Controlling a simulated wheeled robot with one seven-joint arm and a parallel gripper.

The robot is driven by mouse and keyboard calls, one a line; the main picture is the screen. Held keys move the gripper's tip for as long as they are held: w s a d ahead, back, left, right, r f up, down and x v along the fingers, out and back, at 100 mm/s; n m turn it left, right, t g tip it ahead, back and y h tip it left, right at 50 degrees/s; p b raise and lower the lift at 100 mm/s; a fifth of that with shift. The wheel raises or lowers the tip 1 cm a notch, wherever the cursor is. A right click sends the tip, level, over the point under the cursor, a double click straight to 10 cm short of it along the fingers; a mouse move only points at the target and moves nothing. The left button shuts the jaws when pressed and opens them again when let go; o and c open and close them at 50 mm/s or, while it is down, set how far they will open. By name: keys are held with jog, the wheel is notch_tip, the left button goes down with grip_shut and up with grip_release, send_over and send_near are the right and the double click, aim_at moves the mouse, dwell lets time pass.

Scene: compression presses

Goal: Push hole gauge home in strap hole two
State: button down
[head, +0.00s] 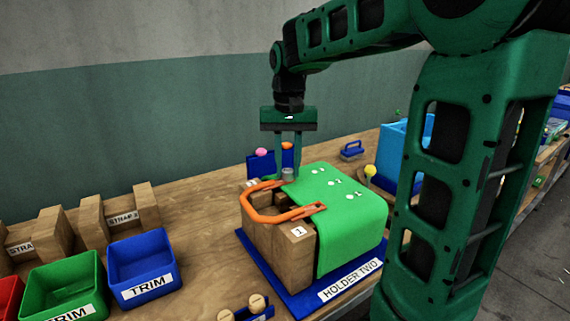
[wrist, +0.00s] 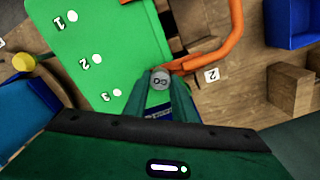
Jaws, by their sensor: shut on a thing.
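The hole gauge (wrist: 160,80) is a grey round piece with a "GO" mark on its top. My gripper (head: 288,168) is shut on it and points down at the far side of holder two (head: 282,258). The gauge also shows between the fingertips in the head view (head: 288,174). The orange strap (head: 250,205) curves around the holder's left end; one end lies near label 1, the other runs to the gauge by label 2 (wrist: 211,75). The fingers and gauge hide strap hole two, so I cannot tell how deep the gauge sits.
A green sheet (head: 345,225) with numbered white spots covers the holder's right part. Blue (head: 142,265) and green (head: 65,290) trim bins stand at left. Wooden strap stands (head: 120,215) are behind them. A yellow-topped piece (head: 370,170) stands behind the holder.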

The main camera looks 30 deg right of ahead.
aim_at(287, 170)
jog(key=shift+f, duration=0.15)
jog(key=c, duration=1.4)
grip_release()
notch_tip(287, 170, up, 11)
jog(key=shift+w+f, duration=0.1)
